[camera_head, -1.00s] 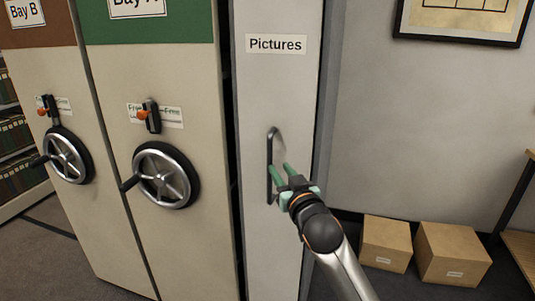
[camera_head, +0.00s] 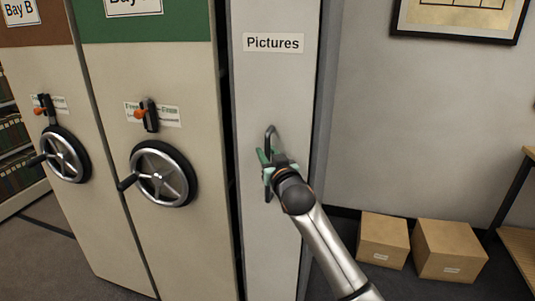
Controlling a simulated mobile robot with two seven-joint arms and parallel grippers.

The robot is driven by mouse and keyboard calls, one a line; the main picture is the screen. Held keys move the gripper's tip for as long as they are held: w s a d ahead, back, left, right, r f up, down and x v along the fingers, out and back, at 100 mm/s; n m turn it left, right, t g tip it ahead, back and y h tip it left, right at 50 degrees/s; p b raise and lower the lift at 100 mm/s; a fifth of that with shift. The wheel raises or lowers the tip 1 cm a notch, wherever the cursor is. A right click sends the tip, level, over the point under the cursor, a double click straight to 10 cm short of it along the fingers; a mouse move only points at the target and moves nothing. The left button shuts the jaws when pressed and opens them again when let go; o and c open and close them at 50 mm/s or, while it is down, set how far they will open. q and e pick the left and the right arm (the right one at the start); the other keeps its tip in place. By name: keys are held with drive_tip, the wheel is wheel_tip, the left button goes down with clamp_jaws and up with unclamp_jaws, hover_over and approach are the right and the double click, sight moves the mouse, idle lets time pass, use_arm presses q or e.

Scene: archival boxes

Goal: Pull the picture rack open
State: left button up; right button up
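The picture rack (camera_head: 262,90) is a tall, narrow pale panel labelled "Pictures", standing right of the Bay A shelf. A dark upright bar handle (camera_head: 270,135) is fixed on its front. My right gripper (camera_head: 268,158) is at the handle, with its green fingers apart and the bar seeming to lie between them. The gripper and wrist hide part of the bar's lower half, so contact with it cannot be told. The rack front stands about level with the neighbouring shelf front. My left gripper is not in view.
Bay A (camera_head: 162,80) and Bay B (camera_head: 42,90) shelves with handwheels stand to the left. Two cardboard boxes (camera_head: 384,240) (camera_head: 448,250) sit on the floor at right by the wall. A framed picture (camera_head: 460,18) hangs above. A wooden table edge (camera_head: 520,245) shows at far right.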

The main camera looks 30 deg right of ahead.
clamp_jaws()
idle(1.3)
